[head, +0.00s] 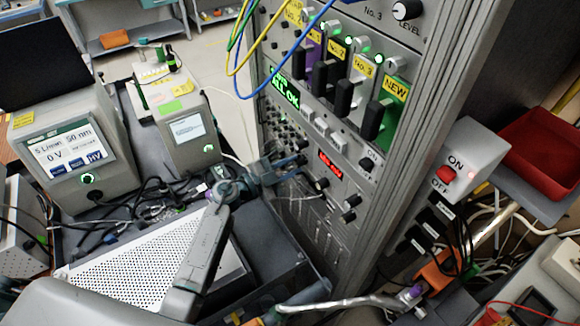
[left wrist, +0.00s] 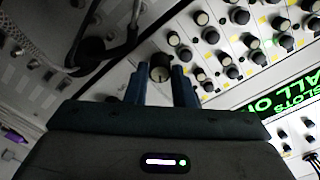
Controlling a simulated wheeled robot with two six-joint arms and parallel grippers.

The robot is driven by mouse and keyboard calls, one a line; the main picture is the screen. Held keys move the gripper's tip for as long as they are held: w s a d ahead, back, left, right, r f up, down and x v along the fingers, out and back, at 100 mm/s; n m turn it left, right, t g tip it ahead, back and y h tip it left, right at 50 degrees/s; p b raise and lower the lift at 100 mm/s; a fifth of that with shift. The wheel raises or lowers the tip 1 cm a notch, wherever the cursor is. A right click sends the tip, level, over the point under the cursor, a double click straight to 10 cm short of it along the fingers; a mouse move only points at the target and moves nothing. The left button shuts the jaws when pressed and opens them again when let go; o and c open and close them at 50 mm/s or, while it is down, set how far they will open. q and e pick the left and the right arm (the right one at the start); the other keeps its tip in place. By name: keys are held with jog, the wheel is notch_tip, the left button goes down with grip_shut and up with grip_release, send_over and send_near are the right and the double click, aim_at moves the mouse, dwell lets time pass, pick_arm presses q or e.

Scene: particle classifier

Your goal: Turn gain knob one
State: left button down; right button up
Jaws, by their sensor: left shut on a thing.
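My left gripper (head: 298,168) reaches in from the left to the lower part of the rack front. Its two blue fingers (left wrist: 159,78) are on either side of this knob and shut on it. The knob's label cannot be read, and its base is partly hidden by the fingers. In the head view the gripper hides the held knob. My right gripper is not in view.
Several small knobs (left wrist: 240,16) crowd the panel beside the fingers. A green display (head: 286,92) sits above, and a red display (head: 331,164) is close by on the right. Loose cables hang over the upper rack. Two instruments (head: 80,152) stand at left.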

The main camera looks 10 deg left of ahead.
pick_arm(q)
jog(key=m, duration=0.4)
jog(key=shift+m+b, duration=0.3)
jog(key=m+b, duration=0.1)
jog(key=m, duration=0.3)
jog(key=shift+m+b, duration=0.3)
jog(key=c, duration=1.2)
grip_release()
jog(key=shift+s, duration=0.1)
jog(key=shift+c, duration=0.2)
